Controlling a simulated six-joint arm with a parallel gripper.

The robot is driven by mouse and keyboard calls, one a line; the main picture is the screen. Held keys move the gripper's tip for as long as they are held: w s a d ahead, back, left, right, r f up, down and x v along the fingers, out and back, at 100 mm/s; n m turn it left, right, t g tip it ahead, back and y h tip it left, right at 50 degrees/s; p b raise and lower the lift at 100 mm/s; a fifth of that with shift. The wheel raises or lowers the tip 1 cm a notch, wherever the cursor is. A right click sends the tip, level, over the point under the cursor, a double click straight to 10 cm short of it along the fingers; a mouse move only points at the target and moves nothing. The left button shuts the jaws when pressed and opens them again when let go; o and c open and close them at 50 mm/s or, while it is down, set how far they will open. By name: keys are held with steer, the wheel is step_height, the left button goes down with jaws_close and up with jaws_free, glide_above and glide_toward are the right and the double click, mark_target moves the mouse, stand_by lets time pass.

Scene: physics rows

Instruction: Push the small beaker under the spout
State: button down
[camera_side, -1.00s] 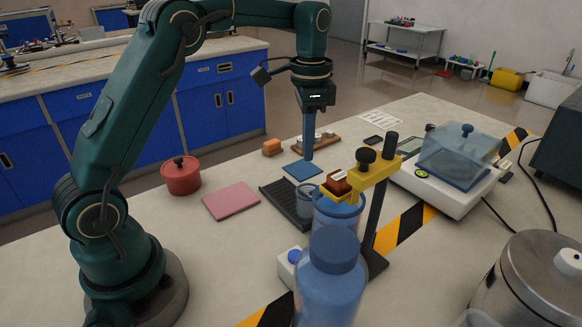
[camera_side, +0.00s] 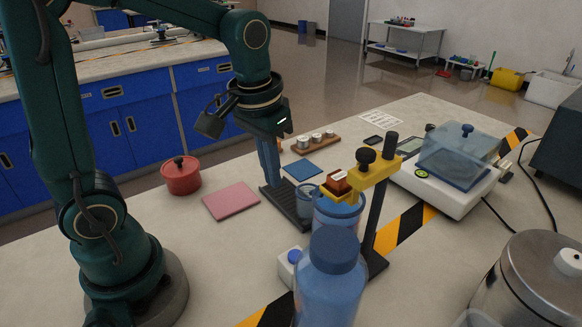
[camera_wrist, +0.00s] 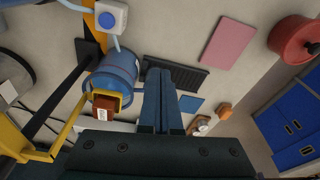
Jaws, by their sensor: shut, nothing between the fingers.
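The small clear beaker (camera_side: 306,200) stands on the black grooved strip (camera_side: 286,206) in the side view. I cannot make it out in the wrist view. A blue vessel (camera_side: 336,216) stands under a yellow clamp (camera_side: 374,172) just right of the beaker; no spout is clear in the side view. My gripper (camera_side: 271,184) is shut and empty, pointing down at the strip's left part, left of the beaker and apparently apart from it. In the wrist view, my closed fingers (camera_wrist: 163,72) reach over the strip (camera_wrist: 178,76), beside the blue vessel (camera_wrist: 112,72).
A large blue bottle (camera_side: 331,285) and a white button box (camera_side: 288,264) stand in front. A pink mat (camera_side: 231,201) and red pot (camera_side: 181,176) lie left. A blue mat (camera_side: 302,170) lies behind the strip. A balance (camera_side: 445,186) stands right.

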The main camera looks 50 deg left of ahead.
steer(key=s+f, duration=0.1)
glide_toward(310, 185)
steer(key=shift+n, duration=0.4)
steer(key=f, duration=0.2)
steer(key=w+f, duration=0.1)
steer(key=f, duration=0.2)
steer(key=shift+w+a+f, duration=0.1)
steer(key=shift+w+f, duration=0.1)
steer(key=shift+f, duration=1)
steer(key=shift+s+f, duration=0.1)
steer(key=shift+s, duration=0.6)
